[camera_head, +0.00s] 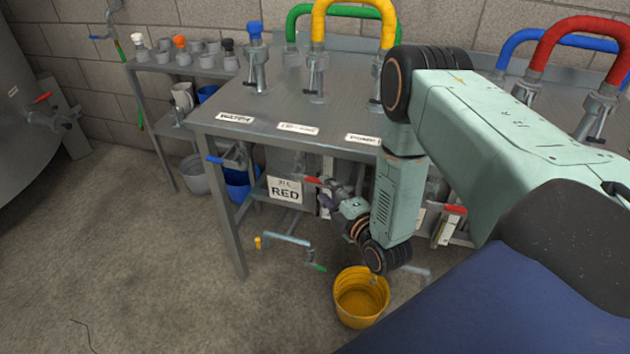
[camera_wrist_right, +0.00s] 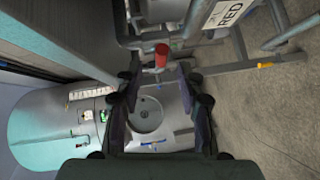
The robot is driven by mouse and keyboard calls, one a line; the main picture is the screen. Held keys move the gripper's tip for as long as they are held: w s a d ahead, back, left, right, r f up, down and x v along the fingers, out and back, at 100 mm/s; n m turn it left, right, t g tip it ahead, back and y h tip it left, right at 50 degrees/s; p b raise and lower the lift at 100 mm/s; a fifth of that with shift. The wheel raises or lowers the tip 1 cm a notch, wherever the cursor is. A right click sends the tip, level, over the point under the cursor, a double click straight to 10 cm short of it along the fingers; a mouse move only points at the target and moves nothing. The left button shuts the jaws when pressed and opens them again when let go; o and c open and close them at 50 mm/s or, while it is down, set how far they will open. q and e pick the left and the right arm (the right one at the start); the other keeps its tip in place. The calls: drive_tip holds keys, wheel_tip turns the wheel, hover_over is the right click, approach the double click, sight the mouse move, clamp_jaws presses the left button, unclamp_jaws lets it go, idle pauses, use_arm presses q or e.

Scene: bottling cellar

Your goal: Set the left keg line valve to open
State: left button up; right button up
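Under the steel bench, a valve with a red lever (camera_head: 313,181) sits just right of a white sign reading RED (camera_head: 285,190). Its lever points left in the head view. A second red-handled valve (camera_head: 455,209) is farther right, partly behind my right arm. My right gripper (camera_head: 330,200) is at the left one of these two, just below its lever. In the right wrist view the fingers (camera_wrist_right: 160,77) are spread apart, and a red handle end (camera_wrist_right: 161,54) shows between the fingertips; contact cannot be told. My left gripper is not in view.
A yellow bucket (camera_head: 361,299) stands on the floor below my right gripper. Coloured hoses (camera_head: 318,25) arch above the bench top (camera_head: 280,108). The floor at left is clear.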

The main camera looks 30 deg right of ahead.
sight(318, 183)
drive_tip(key=w, duration=0.2)
drive_tip(key=w+b, duration=0.1)
drive_tip(key=w, duration=0.1)
drive_tip(key=w+f+b, duration=0.1)
drive_tip(key=w, duration=0.1)
drive_tip(key=shift+d, duration=0.2)
clamp_jaws()
idle(0.6)
